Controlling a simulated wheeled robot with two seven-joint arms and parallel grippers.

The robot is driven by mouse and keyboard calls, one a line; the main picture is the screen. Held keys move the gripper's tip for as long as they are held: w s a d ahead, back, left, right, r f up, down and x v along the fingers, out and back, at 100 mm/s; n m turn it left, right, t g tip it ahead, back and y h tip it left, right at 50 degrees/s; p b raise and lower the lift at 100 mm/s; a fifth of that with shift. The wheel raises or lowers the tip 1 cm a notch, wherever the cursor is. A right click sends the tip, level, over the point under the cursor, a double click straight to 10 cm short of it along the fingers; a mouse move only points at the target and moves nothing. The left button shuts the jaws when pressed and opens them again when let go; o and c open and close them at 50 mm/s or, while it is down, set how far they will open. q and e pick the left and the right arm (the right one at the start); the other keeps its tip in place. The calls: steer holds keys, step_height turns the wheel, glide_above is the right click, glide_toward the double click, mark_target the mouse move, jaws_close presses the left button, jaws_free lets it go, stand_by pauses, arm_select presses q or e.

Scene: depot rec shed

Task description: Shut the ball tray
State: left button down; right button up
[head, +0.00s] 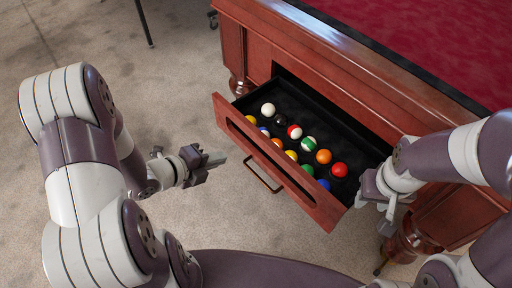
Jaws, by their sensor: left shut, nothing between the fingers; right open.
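The ball tray (264,152) is a reddish wooden drawer with a black inside, pulled out from the side of the pool table (262,50). Several pool balls lie in it, among them a white ball (268,109) and a red ball (340,169). A metal handle (263,176) is on its front.
The table's red cloth (430,40) fills the upper right. A turned table leg (405,243) stands at the lower right and another (238,85) left of the tray. Carpeted floor (180,60) is clear on the left. A thin dark leg (145,22) stands at the top.

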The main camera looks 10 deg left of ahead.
arm_select(q)
steer(key=b, duration=0.4)
glide_toward(262, 142)
step_height(262, 142, down, 4)
steer(key=w+d, duration=0.3)
steer(key=shift+w+r, duration=0.4)
steer(key=shift+w+d, duration=0.25)
arm_select(e)
step_height(262, 142, down, 4)
steer(key=shift+f, duration=0.15)
arm_select(q)
steer(key=w+d+b, duration=0.2)
steer(key=w+d, duration=1.2)
steer(key=w, duration=0.4)
arm_select(e)
steer(key=shift+w+d+f, duration=0.7)
steer(key=shift+w+f, duration=0.2)
steer(key=shift+f, duration=0.05)
arm_select(q)
steer(key=shift+w, duration=0.1)
